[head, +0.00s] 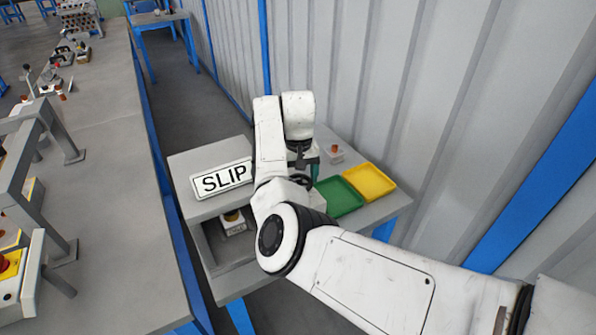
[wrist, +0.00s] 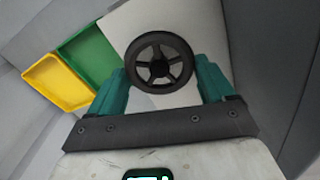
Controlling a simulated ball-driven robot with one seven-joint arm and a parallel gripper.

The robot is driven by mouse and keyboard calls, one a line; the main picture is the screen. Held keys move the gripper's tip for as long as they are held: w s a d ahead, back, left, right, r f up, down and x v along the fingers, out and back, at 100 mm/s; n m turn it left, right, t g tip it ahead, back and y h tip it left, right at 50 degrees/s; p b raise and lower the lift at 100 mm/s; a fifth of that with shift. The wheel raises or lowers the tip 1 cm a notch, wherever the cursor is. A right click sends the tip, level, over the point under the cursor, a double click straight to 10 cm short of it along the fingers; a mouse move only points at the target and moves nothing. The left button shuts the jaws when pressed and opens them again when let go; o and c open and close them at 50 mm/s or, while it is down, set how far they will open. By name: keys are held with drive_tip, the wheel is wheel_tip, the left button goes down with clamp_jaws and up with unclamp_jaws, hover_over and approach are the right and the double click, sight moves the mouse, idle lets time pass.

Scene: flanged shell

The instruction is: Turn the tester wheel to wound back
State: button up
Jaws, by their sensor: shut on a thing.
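The tester wheel (wrist: 160,61) is a black spoked handwheel and shows in the wrist view between the two teal fingers of my gripper (wrist: 162,78). The fingers are shut on its rim from either side. No mark that tells how far the wheel is turned can be made out. In the head view my gripper (head: 306,166) points down over the small grey table, and my arm hides the wheel and most of what it is mounted on.
A green tray (head: 338,197) and a yellow tray (head: 370,181) lie on the table, right of my gripper. A small box with a brown knob (head: 334,154) stands behind. A corrugated wall (head: 410,90) closes the right side; a long bench (head: 105,190) runs left.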

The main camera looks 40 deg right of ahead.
sight(300, 182)
drive_tip(key=m+p, duration=0.1)
drive_tip(key=m, duration=0.3)
drive_tip(key=shift+d+r+m, duration=0.1)
drive_tip(key=shift+m, duration=0.2)
drive_tip(key=m+p, duration=0.1)
drive_tip(key=m, duration=0.3)
drive_tip(key=shift+s+m, duration=0.1)
drive_tip(key=shift+m, duration=0.2)
drive_tip(key=m, duration=0.4)
drive_tip(key=shift+m+p, duration=0.3)
drive_tip(key=shift+p, duration=0.1)
drive_tip(key=shift+s+m, duration=0.1)
drive_tip(key=shift+m, duration=2)
drive_tip(key=o, duration=0.9)
wheel_tip(300, 182, up, 11)
drive_tip(key=b, duration=0.1)
